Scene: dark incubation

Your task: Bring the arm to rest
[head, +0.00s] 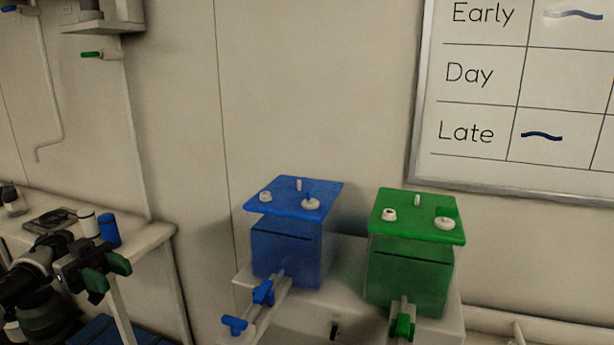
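My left gripper (107,273) is at the lower left of the head view, on a dark arm that comes in from the left edge. Its two green fingertips stand apart and nothing shows between them. It is in front of the bench corner, close to a blue cylinder (109,231) and a white-topped one (88,222); I cannot tell whether it touches them. My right gripper is not in view.
A blue-lidded tank (287,255) and a green-lidded tank (408,280) stand on a white shelf, taps in front. A pale bench (150,236) is at left. A whiteboard (470,105) hangs at upper right. The space between bench and tanks is clear.

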